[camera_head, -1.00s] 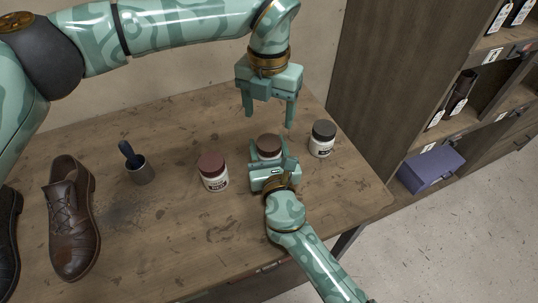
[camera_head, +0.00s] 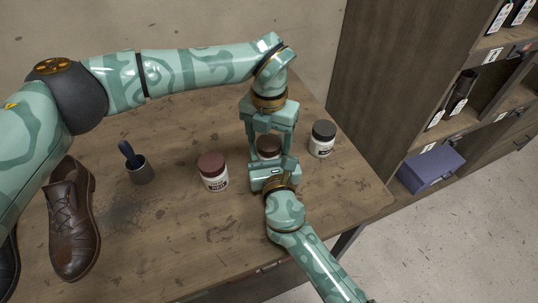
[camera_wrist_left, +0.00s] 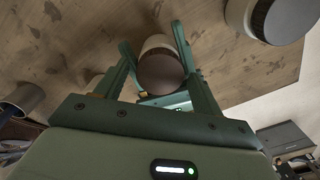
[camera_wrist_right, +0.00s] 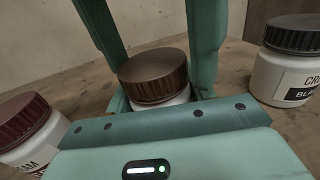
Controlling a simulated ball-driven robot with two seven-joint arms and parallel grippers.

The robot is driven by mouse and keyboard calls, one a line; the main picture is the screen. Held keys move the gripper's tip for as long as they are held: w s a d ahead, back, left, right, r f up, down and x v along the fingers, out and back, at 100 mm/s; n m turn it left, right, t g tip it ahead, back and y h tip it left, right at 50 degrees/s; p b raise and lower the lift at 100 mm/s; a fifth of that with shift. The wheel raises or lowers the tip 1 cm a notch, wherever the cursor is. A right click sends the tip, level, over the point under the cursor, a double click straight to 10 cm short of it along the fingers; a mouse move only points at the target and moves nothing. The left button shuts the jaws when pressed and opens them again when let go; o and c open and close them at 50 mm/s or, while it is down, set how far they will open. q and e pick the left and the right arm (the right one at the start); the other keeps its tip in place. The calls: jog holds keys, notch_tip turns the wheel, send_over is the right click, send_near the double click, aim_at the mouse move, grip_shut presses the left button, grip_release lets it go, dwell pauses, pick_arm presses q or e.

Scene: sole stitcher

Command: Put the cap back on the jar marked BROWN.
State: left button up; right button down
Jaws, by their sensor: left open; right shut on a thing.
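A jar with a brown cap (camera_head: 268,143) stands on the table between the other two jars. Its label is hidden by my right gripper. In the right wrist view the brown cap (camera_wrist_right: 153,75) sits level on top of the white jar (camera_wrist_right: 160,101); I cannot tell whether it is fastened. My right gripper (camera_head: 271,164) is shut on the jar body from the front. My left gripper (camera_head: 268,151) points down from above, open, its fingers on either side of the cap. The left wrist view shows the cap (camera_wrist_left: 161,74) between these fingers, with no clear contact.
A jar with a maroon cap (camera_head: 212,163) stands to the left. A jar with a black cap (camera_head: 323,131), its label partly reading "BLA", stands close on the right. A cup with a blue-handled tool (camera_head: 142,174) and a brown shoe (camera_head: 72,220) are farther left.

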pick_arm(q)
jog(key=c, duration=1)
jog(key=o, duration=1.1)
jog(key=shift+o, duration=0.2)
notch_tip(320, 180, up, 12)
pick_arm(e)
jog(key=shift+c, duration=2.3)
grip_release()
